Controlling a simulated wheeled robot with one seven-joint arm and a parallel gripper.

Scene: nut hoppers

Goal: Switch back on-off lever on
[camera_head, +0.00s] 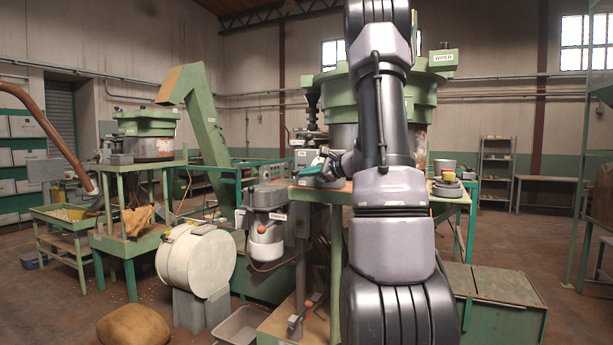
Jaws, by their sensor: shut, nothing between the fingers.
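Two levers with orange-red knobs are in view. One knob (262,229) is on the front of a grey motor housing (268,205), left of my arm. The other lever (296,322), with its knob (309,304), stands low at the front of the green machine base. I cannot tell from the picture which is the back on-off lever or how it is set. A dark part that looks like my gripper (338,168) juts out left from behind my arm, above the green bench top. It looks shut and empty, apart from both knobs. Much of it is hidden.
A cream drum (196,262) stands left of the motor housing, with a sack (133,325) on the floor before it. A grey tray (240,326) lies at the front. A green cabinet (495,298) stands to the right. Open floor lies beyond it.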

